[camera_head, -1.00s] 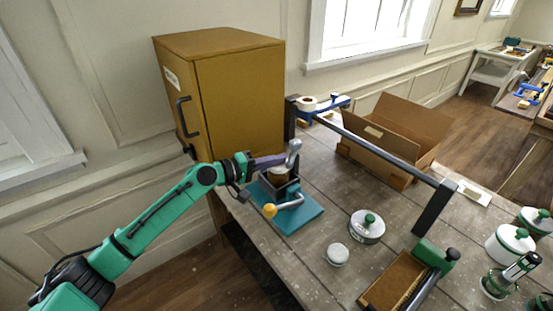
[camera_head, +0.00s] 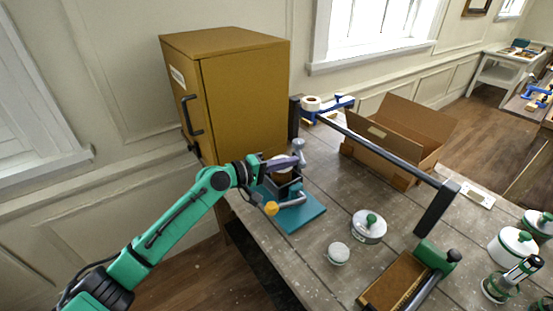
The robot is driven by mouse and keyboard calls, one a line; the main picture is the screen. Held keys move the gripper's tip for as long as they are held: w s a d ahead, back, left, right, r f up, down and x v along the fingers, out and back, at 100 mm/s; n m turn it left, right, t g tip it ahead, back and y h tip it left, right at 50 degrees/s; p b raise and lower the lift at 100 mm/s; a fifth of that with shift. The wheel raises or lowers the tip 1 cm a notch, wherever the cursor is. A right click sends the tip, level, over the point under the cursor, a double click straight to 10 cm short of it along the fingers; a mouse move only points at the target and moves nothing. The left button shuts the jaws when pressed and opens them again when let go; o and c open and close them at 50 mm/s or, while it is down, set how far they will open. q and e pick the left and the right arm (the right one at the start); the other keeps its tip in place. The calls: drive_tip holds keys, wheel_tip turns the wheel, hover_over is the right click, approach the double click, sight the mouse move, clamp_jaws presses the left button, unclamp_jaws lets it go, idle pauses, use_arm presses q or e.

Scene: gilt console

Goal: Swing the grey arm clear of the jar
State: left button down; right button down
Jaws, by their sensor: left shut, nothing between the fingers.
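A teal-based fixture (camera_head: 309,213) stands on the workbench, with a dark frame around a small brownish jar (camera_head: 283,176), mostly hidden by my gripper. A grey arm with a rounded grey end (camera_head: 298,146) rises at the back of the fixture, beside and above the jar. A second grey lever ends in a yellow knob (camera_head: 271,208) low at the front. My left gripper (camera_head: 298,161) is shut and empty, its purplish fingers over the jar and close against the grey arm. Whether they touch is hard to tell. My right gripper is not in view.
A tan cabinet (camera_head: 246,100) stands behind the fixture at left. A dark rail (camera_head: 385,148) spans the bench, with an open cardboard box (camera_head: 398,140) behind it. A lidded pot (camera_head: 369,227) and small round jar (camera_head: 338,253) stand at right. Bare bench lies between.

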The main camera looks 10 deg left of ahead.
sight(304, 164)
use_arm(q)
drive_tip(key=shift+s+d+r, duration=0.1)
drive_tip(key=shift+s+d, duration=0.1)
drive_tip(key=shift+d, duration=0.95)
drive_tip(key=shift+w+d+p, duration=0.2)
drive_tip(key=shift+d+p, duration=0.25)
drive_tip(key=shift+d, duration=0.5)
